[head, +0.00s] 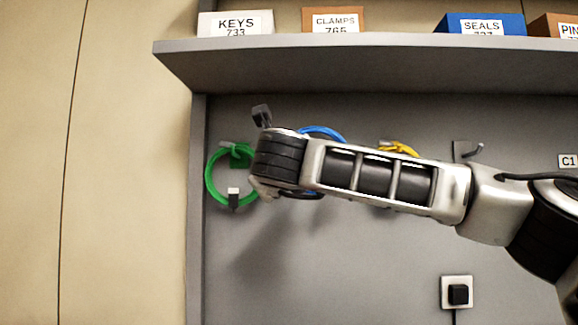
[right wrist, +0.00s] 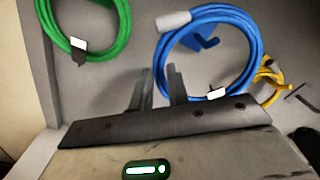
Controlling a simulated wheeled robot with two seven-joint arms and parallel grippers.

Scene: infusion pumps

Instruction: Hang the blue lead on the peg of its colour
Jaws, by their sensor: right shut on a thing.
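The blue lead (right wrist: 255,65) is a coiled loop with a light grey plug at its top; in the head view only its upper arc (head: 322,131) shows above my arm. My right gripper (right wrist: 159,82) has its fingers on either side of the loop's left edge and is shut on it. The blue peg (right wrist: 208,43) on its blue plate shows inside the loop in the right wrist view. I cannot tell whether the loop rests on the peg or is only in front of it. In the head view my right arm hides the peg and most of the loop. My left gripper is not in view.
A green lead (head: 209,189) hangs on a green peg to the left. A yellow lead (head: 404,148) hangs to the right, partly behind my arm. A bare grey peg (head: 470,151) is farther right. A shelf (head: 350,62) with labelled boxes juts out above.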

